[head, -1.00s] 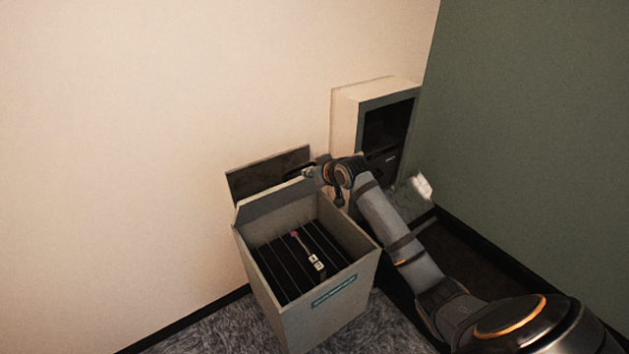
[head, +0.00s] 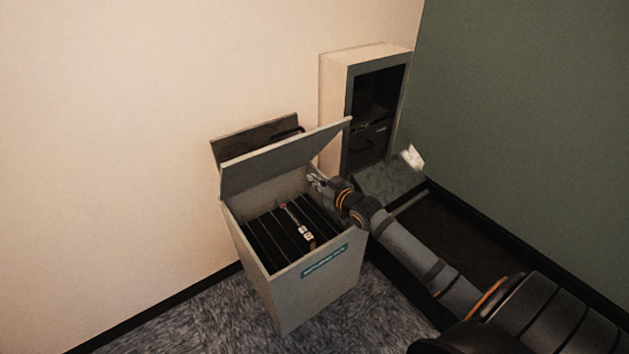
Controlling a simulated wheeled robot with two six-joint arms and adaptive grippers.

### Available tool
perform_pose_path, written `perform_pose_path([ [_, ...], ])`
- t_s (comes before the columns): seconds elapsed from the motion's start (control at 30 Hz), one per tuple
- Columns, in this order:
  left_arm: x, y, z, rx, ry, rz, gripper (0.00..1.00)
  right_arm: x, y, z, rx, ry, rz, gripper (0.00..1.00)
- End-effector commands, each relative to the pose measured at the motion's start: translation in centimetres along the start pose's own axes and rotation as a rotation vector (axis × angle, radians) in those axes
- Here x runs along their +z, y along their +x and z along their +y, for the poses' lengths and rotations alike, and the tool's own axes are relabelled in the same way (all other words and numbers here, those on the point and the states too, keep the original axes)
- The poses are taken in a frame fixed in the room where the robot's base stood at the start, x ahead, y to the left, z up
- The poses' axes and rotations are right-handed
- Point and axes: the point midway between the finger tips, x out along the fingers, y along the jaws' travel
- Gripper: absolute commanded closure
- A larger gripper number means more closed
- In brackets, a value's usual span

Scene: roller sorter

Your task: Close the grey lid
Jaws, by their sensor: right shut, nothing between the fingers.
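The grey lid (head: 275,160) stands raised along the back edge of a grey box (head: 318,283), so the box is open. Inside the box are dark slats and a small item with white blocks (head: 303,232). My right gripper (head: 314,181) is shut and empty. It is at the box's right rear rim, below the right end of the lid. I cannot tell whether it touches the lid or the rim. My left gripper is not in view.
A dark panel (head: 240,140) stands behind the lid by the pale wall. A pale cabinet (head: 333,95) with a dark opening stands at the back right. A sloped grey surface (head: 390,182) lies below it. Grey carpet (head: 190,310) is clear in front-left.

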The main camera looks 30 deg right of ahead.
Motion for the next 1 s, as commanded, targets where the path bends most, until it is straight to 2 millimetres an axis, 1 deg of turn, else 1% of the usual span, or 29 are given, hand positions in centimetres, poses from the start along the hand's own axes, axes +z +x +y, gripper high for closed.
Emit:
perform_pose_path([
  [0.03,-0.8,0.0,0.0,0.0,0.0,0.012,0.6,0.0,0.0,0.0,0.0,0.0,0.0,1.0],
  [0.13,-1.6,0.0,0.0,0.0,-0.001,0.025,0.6,0.0,0.0,0.0,0.0,0.0,0.0,1.0],
  [0.27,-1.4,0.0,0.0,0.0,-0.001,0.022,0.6,0.0,0.0,0.0,0.0,0.0,0.0,1.0],
  [0.57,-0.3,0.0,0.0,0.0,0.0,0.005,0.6,0.0,0.0,0.0,0.0,0.0,0.0,1.0],
  [0.83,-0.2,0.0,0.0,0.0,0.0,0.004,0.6,0.0,0.0,0.0,0.0,0.0,0.0,1.0],
  [0.93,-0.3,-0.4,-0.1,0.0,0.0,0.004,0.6,-0.5,0.0,0.1,0.002,0.0,0.0,1.0],
  [1.0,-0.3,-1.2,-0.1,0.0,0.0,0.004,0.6,-1.3,0.0,0.3,0.005,0.001,0.001,1.0],
])
